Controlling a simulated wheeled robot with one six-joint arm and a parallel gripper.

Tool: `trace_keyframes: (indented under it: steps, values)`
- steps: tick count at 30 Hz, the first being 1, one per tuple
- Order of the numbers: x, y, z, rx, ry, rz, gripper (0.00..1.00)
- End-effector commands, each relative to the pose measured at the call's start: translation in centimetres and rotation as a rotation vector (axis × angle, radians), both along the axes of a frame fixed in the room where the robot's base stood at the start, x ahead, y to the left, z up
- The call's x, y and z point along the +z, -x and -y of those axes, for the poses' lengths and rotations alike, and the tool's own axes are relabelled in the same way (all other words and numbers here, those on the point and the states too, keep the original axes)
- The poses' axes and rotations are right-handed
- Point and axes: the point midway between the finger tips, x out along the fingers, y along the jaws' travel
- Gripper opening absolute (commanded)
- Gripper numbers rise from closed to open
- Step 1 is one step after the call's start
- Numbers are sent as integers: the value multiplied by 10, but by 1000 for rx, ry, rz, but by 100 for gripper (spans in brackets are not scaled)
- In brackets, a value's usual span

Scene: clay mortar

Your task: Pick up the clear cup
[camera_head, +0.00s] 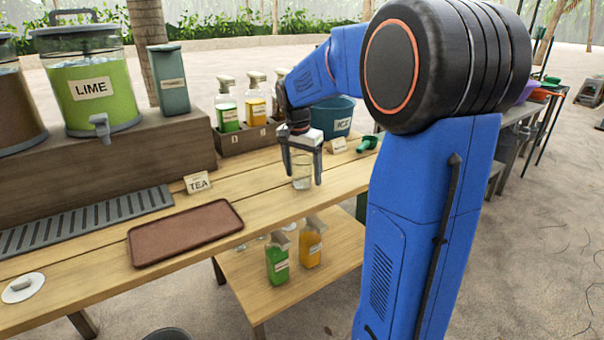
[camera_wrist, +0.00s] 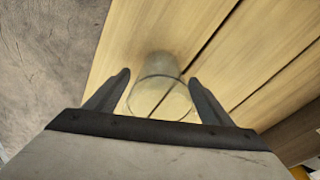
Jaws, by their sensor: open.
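The clear cup (camera_head: 302,172) stands upright on the wooden table near its front edge. It also shows in the wrist view (camera_wrist: 160,92), with its round rim facing the camera. My gripper (camera_head: 303,181) is above and around the cup. In the wrist view the open fingers (camera_wrist: 159,80) are on either side of the cup, with a gap showing on both sides at the rim. Whether a finger touches the cup lower down, I cannot tell.
A brown tray (camera_head: 185,232) lies on the table to the left. A TEA sign (camera_head: 198,183) stands behind it. A bottle caddy (camera_head: 245,138), an ICE bucket (camera_head: 335,118) and a green scoop (camera_head: 368,143) are close behind my gripper. A lower shelf (camera_head: 290,285) holds bottles.

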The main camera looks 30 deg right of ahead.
Motion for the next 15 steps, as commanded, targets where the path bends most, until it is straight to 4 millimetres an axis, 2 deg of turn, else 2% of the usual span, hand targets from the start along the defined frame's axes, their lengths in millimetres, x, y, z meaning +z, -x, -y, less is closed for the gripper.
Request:
trace_keyframes:
  steps: [8,10,14,15]
  values:
    - [-3,0,1,0,0,0,75]
    - [-3,0,1,0,0,0,63]
    - [-3,0,1,0,0,0,32]
    - [-3,0,0,0,0,0,31]
